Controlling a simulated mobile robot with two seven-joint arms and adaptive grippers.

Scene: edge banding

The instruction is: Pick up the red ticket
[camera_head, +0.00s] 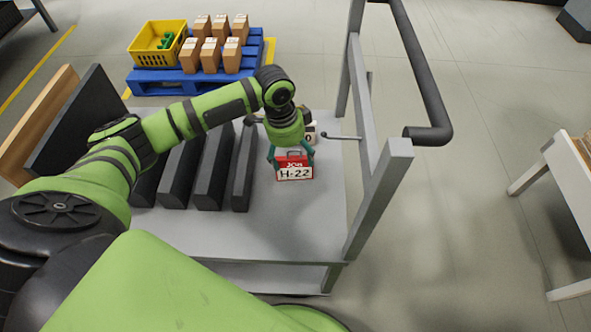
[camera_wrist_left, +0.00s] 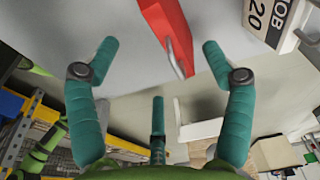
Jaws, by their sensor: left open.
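The red ticket (camera_head: 295,163) stands on the grey cart top (camera_head: 300,220), with a white label reading "H-22" under the word JOB. My left gripper (camera_head: 290,153) is over its upper edge, fingers open and pointing down. In the left wrist view, the ticket (camera_wrist_left: 166,20) shows as a red block with a thin metal handle, between and beyond the spread fingertips (camera_wrist_left: 159,48). The fingers look apart from it there. My right gripper is in neither view.
A pale ticket marked JOB 20 (camera_wrist_left: 272,20) is close beside the red one; the arm partly hides it in the head view. Dark slabs (camera_head: 212,175) stand left of the red ticket. The cart's upright (camera_head: 378,195) and dark handle (camera_head: 425,75) rise on the right.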

